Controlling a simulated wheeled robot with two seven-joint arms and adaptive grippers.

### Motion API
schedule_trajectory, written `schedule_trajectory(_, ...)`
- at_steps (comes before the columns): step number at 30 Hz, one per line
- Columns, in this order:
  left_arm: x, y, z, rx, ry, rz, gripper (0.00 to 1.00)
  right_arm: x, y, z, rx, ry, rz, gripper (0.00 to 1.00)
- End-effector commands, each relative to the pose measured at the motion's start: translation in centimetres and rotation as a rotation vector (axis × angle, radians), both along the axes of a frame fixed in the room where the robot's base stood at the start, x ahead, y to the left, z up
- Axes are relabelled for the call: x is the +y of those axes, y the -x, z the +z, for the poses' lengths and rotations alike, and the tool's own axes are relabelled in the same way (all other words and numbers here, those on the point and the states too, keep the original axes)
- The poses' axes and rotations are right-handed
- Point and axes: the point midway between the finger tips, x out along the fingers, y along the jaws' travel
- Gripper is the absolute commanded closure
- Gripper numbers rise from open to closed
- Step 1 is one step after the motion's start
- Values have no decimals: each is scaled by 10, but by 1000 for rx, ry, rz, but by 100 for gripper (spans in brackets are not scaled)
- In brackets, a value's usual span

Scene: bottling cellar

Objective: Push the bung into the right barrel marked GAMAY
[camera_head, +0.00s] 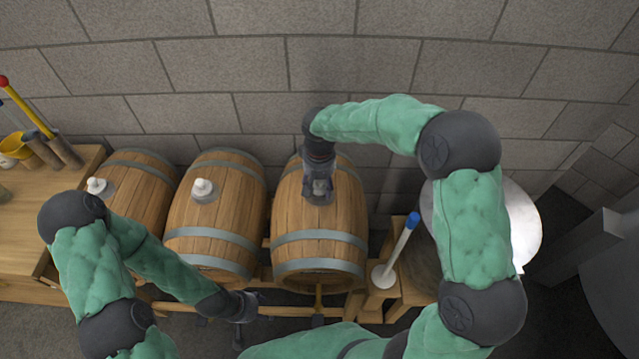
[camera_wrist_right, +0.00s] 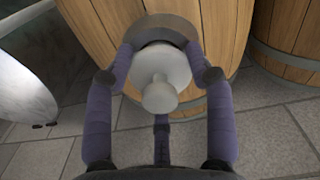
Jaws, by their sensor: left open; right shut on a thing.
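The right barrel (camera_head: 338,215) is the rightmost of three wooden barrels lying in a row; no GAMAY marking is readable. My right gripper (camera_head: 319,192) is over its top, coming down from above. In the right wrist view its purple-grey fingers are shut on a white bung (camera_wrist_right: 160,82) with a rounded knob. The bung is at the grey ring (camera_wrist_right: 162,30) on the barrel. I cannot tell how deep it sits. In the head view the gripper hides bung and hole. My left gripper (camera_head: 240,318) is open and empty, low in front of the middle barrel.
The middle barrel (camera_head: 228,225) and left barrel (camera_head: 148,195) carry white bungs on top. A blue-tipped white tool (camera_head: 402,245) stands just right of the right barrel. A wooden bench (camera_head: 25,240) stands at left, and a block wall (camera_head: 260,60) rises close behind.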

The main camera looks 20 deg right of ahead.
Motion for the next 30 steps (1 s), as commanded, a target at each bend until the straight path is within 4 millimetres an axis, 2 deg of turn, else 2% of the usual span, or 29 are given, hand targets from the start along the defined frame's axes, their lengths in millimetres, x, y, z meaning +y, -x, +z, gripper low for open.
schedule_trajectory(14, 0, 0, 0, 0, 0, 0, 41, 0, 0, 0, 0, 0, 0, 78)
schedule_trajectory(30, 0, 0, -5, 0, 0, 0, 41, 0, 0, -10, 0, 0, 0, 78)
